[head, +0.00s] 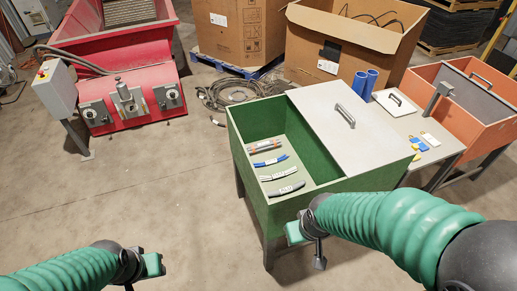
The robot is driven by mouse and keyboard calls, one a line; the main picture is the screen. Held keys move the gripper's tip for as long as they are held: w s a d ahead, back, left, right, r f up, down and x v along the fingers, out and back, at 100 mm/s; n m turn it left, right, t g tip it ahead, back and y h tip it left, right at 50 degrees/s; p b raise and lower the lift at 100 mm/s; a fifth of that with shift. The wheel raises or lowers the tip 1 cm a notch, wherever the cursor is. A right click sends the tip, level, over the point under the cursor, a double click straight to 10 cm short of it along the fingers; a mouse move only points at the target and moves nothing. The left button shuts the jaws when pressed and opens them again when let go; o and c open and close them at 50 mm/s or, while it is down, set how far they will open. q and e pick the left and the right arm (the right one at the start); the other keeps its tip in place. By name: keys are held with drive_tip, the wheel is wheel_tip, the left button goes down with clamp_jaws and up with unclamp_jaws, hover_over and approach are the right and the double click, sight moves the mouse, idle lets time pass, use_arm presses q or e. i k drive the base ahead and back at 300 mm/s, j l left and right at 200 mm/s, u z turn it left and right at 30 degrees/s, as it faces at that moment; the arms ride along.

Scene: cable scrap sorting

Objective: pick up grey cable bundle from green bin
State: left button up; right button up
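The green bin (311,203) stands at centre right, its left half open and its right half under a grey lid. Several short cable bundles lie in a row on its floor. A grey bundle (286,188) lies nearest the front wall. Behind it are a pale grey-white bundle (279,173), a blue bundle (269,161) and a grey-brown one with orange ends (264,145). My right gripper (308,243) is just in front of the bin's front wall, outside it. My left gripper (141,273) is low at left, far from the bin. The fingers of both are unclear.
The grey lid (350,128) with a handle covers the bin's right half. A side table (423,133) with blue cylinders and small items adjoins it, then an orange bin (484,117). A red machine (120,70) stands back left. Floor at left is clear.

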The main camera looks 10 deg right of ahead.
sight(273, 143)
drive_tip(key=i+j+z, duration=0.25)
drive_tip(key=i+j, duration=0.15)
drive_tip(key=j, duration=0.25)
drive_tip(key=i+j+z, duration=0.1)
drive_tip(key=j, duration=0.25)
drive_tip(key=i+j+z, duration=0.1)
drive_tip(key=j, duration=0.25)
drive_tip(key=i+j+z, duration=0.15)
drive_tip(key=j, duration=0.25)
drive_tip(key=i+j+z, duration=0.1)
drive_tip(key=i+j, duration=0.15)
drive_tip(key=i+j+z, duration=0.15)
drive_tip(key=j, duration=0.35)
drive_tip(key=i+j+z, duration=0.25)
drive_tip(key=i+j, duration=0.25)
drive_tip(key=i+j+z, duration=0.25)
drive_tip(key=i+j, duration=0.25)
drive_tip(key=j, duration=0.2)
drive_tip(key=i+l+z, duration=0.15)
drive_tip(key=i+z, duration=0.25)
drive_tip(key=i, duration=0.7)
